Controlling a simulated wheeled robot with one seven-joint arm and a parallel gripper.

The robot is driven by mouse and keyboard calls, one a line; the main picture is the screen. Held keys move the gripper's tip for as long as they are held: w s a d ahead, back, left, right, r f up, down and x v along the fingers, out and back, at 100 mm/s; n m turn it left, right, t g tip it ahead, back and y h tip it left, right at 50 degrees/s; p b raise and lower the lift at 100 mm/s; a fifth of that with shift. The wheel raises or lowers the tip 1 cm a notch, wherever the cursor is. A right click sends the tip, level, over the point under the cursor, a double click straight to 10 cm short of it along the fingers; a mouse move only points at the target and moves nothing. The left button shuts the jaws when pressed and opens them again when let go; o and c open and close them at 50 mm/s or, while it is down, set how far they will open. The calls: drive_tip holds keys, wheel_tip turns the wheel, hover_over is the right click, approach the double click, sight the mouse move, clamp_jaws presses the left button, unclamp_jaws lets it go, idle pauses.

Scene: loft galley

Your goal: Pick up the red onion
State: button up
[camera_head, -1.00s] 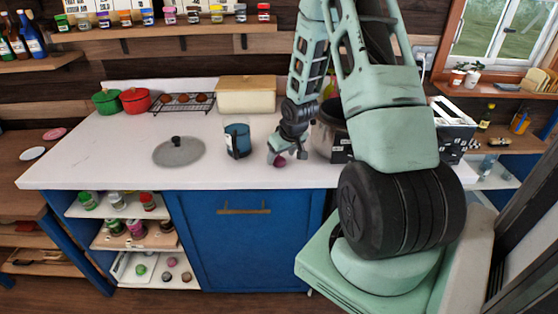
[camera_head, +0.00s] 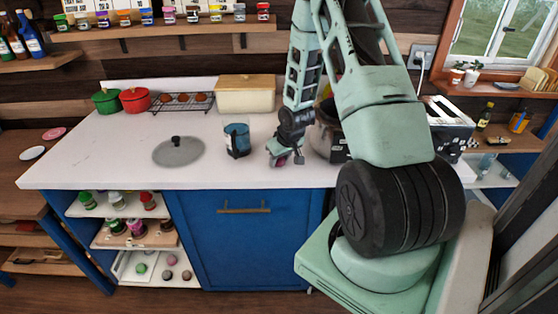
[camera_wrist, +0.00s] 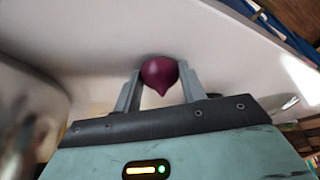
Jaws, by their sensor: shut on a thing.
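The red onion (camera_wrist: 158,72) is dark purple and sits between the two fingers of my gripper (camera_wrist: 160,90) in the wrist view, with its pointed end toward the palm. My gripper is shut on it. In the head view my gripper (camera_head: 287,158) is low over the front part of the white counter, and the onion (camera_head: 281,161) shows only in part, mostly hidden by the fingers. I cannot tell whether the onion touches the counter.
A blue cup (camera_head: 237,140) stands left of my gripper, and a grey lid (camera_head: 178,151) lies farther left. A cream box (camera_head: 245,97) is at the back. The counter's left front is clear.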

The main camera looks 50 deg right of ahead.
drive_tip(key=shift+r, duration=0.1)
wheel_tip(320, 180, up, 9)
drive_tip(key=shift+r+b, duration=0.15)
drive_tip(key=shift+b, duration=0.2)
drive_tip(key=s+d+r+p, duration=0.2)
drive_tip(key=d+r+p, duration=0.1)
drive_tip(key=p, duration=0.3)
drive_tip(key=s+d+r+p, duration=0.2)
drive_tip(key=d+r+p, duration=0.2)
drive_tip(key=p, duration=0.3)
drive_tip(key=s+d+r+p, duration=0.2)
drive_tip(key=d+r+p, duration=0.2)
drive_tip(key=p, duration=0.3)
drive_tip(key=shift+s+d, duration=0.25)
drive_tip(key=shift+d, duration=0.6)
drive_tip(key=s+d, duration=0.5)
drive_tip(key=d, duration=0.5)
drive_tip(key=shift+f+b, duration=0.2)
drive_tip(key=shift+b, duration=0.1)
drive_tip(key=shift+w, duration=0.2)
drive_tip(key=shift+w, duration=0.2)
drive_tip(key=shift+f, duration=0.1)
